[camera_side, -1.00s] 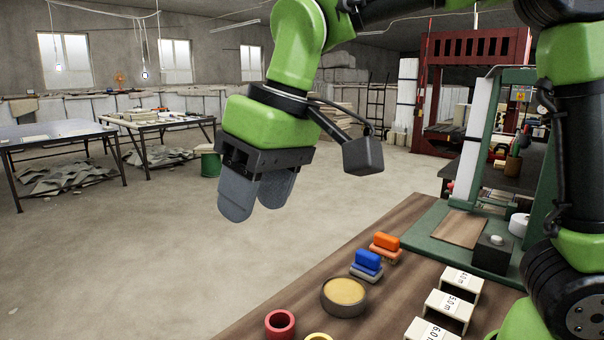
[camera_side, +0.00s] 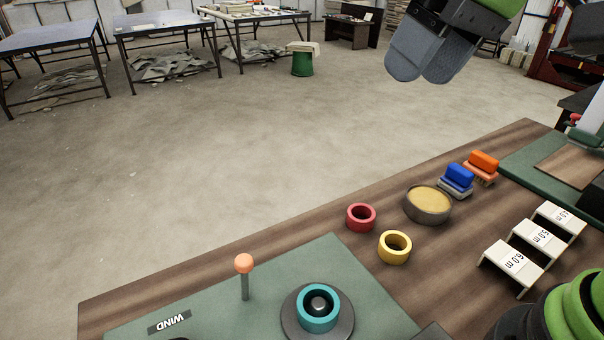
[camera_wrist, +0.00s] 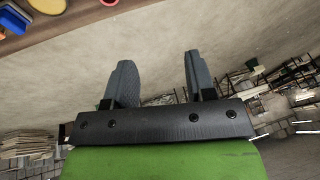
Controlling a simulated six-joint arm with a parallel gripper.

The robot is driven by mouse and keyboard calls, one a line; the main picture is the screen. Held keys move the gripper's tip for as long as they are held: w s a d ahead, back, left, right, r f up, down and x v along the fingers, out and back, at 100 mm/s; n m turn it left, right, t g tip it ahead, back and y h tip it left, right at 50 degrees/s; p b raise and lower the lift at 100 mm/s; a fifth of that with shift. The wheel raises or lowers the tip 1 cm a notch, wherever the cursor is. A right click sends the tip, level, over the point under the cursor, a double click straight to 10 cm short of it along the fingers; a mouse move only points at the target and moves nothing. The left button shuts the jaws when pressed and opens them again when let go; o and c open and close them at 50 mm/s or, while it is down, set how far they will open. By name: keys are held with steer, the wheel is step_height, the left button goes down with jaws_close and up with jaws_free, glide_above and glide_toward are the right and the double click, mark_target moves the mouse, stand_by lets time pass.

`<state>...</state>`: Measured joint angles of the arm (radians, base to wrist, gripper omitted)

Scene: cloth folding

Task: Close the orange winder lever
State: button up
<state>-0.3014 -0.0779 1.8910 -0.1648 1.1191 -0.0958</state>
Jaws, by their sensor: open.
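The orange winder lever (camera_side: 244,264) stands upright on the green winder plate (camera_side: 380,308) at the front left of the bench, a round orange knob on a thin grey post. A plate marked WIND lies beside it. A teal ring (camera_side: 318,309) sits on a dark round base to the lever's right. My gripper (camera_side: 418,78) is at the top of the side view, high beyond the bench and far from the lever. In the wrist view my gripper (camera_wrist: 155,72) has its two fingers well apart, with nothing between them. The lever is not in the wrist view.
A red ring (camera_side: 361,217), a yellow ring (camera_side: 395,247), a round tan-topped dish (camera_side: 428,204) and blue (camera_side: 459,175) and orange (camera_side: 483,162) blocks stand on the wooden bench. Several white numbered stands (camera_side: 513,263) are at right.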

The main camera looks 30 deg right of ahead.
steer(key=w+a+f+n+g, duration=0.1)
steer(key=w+a+f+n, duration=0.15)
steer(key=a+n, duration=0.2)
steer(key=n+g+h, duration=0.2)
steer(key=n, duration=1.8)
glide_above(243, 259)
steer(key=shift+m, duration=0.25)
steer(key=f, duration=1.3)
steer(key=shift+s+d+f, duration=0.15)
steer(key=shift+d, duration=0.05)
steer(key=shift+a+f, duration=0.1)
steer(key=shift+f, duration=0.2)
steer(key=f, duration=0.9)
steer(key=shift+w+a+f, duration=0.15)
steer(key=shift+w+f, duration=0.05)
steer(key=shift+w, duration=0.05)
